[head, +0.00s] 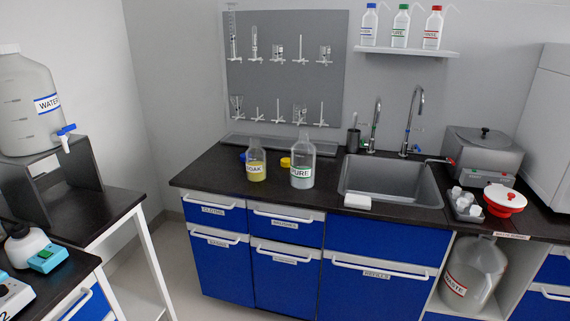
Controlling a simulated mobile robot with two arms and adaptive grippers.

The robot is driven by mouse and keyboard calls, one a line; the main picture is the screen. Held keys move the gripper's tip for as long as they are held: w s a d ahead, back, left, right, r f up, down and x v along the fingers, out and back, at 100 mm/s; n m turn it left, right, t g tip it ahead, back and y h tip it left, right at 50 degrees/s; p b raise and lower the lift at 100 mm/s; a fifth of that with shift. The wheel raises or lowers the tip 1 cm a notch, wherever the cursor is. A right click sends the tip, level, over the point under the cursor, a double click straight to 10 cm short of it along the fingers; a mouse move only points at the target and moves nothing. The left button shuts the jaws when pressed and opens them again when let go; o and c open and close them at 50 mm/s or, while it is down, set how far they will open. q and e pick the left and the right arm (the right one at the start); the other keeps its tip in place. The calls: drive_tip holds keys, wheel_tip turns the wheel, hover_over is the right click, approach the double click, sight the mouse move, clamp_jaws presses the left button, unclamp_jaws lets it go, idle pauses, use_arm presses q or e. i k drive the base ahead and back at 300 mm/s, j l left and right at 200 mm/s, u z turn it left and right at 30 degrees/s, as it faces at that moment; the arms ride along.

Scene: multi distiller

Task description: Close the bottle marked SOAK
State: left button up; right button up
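The bottle marked SOAK (257,171) stands upright on the black counter, left of the sink. It is clear, holds yellow liquid, and its neck looks open with no cap on it. A blue cap (243,157) lies on the counter just behind and left of it. A yellow cap (286,162) lies to its right, beside a larger clear bottle (302,172) whose label is partly readable and whose neck also looks open. Neither of my grippers shows in the head view.
The counter (210,168) is clear left of the SOAK bottle. The sink (390,180) with tall taps is to the right, with a white block (357,202) at its front edge. A pegboard (287,70) with glassware hangs behind. A water container (28,105) stands on a stand at left.

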sight(255, 156)
drive_tip(key=i+l+z, duration=0.1)
drive_tip(key=i+l, duration=0.15)
drive_tip(key=i, duration=0.15)
drive_tip(key=i+l+z, duration=0.1)
drive_tip(key=i+l, duration=0.15)
drive_tip(key=i, duration=0.15)
drive_tip(key=i+l, duration=0.2)
drive_tip(key=i, duration=0.25)
drive_tip(key=i+l+z, duration=0.15)
drive_tip(key=i, duration=0.25)
